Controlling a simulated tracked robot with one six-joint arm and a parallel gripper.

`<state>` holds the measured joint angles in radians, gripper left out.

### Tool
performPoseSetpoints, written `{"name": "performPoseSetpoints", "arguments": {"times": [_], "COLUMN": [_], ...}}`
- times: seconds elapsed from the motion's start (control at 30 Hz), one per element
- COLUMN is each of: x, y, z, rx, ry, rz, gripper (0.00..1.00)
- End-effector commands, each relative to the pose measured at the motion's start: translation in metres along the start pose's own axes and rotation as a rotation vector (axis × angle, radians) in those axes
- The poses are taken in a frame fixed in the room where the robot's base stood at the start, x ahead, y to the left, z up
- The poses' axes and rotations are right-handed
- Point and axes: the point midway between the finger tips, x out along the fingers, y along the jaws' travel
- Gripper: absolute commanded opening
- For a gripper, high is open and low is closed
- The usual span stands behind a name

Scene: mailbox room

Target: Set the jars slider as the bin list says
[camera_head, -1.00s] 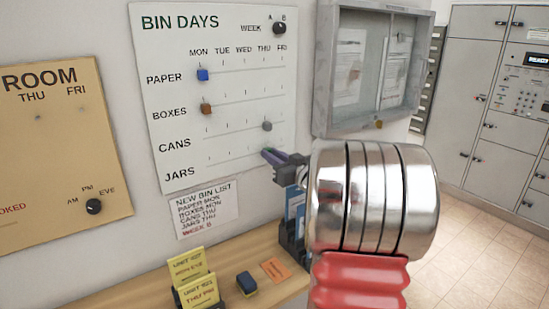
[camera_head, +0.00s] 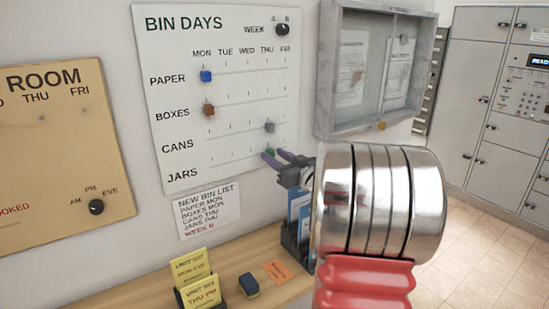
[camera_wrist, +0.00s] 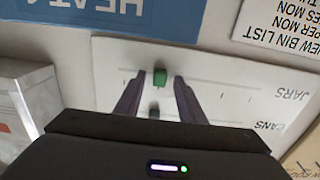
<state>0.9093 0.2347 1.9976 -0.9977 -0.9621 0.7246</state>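The BIN DAYS board (camera_head: 180,55) hangs on the wall. Its green jars slider (camera_head: 270,152) sits in the JARS row under the THU column, nearly in line with the grey cans slider (camera_head: 269,127). The wrist view also shows the green slider (camera_wrist: 160,77) and the grey one (camera_wrist: 154,112). My gripper (camera_head: 279,154) is at the right part of the JARS row. In the wrist view its two fingers (camera_wrist: 158,92) are spread, with the green slider just beyond and between their tips, with gaps on both sides. The bin list (camera_head: 207,214) reads JARS THU.
The blue paper slider (camera_head: 206,76) and brown boxes slider (camera_head: 208,110) are under MON. The week knob (camera_head: 282,30) is at the top right. A shelf (camera_head: 145,292) with yellow cards (camera_head: 193,267) lies below; a grey case (camera_head: 329,90) hangs to the right.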

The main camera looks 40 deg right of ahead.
Motion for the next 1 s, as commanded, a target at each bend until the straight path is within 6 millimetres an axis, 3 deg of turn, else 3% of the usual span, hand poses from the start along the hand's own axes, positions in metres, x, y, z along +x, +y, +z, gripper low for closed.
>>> {"name": "performPoseSetpoints", "arguments": {"times": [0.17,0.7,1.0], "x": [-0.018,-0.109,-0.133], "y": [0.001,0.000,-0.001], "z": [0.000,0.000,0.001], "rx": [0.000,0.000,0.000], "ry": [0.001,0.001,0.000], "rz": [0.002,0.001,0.000], "gripper": [0.36,0.36,0.36]}}
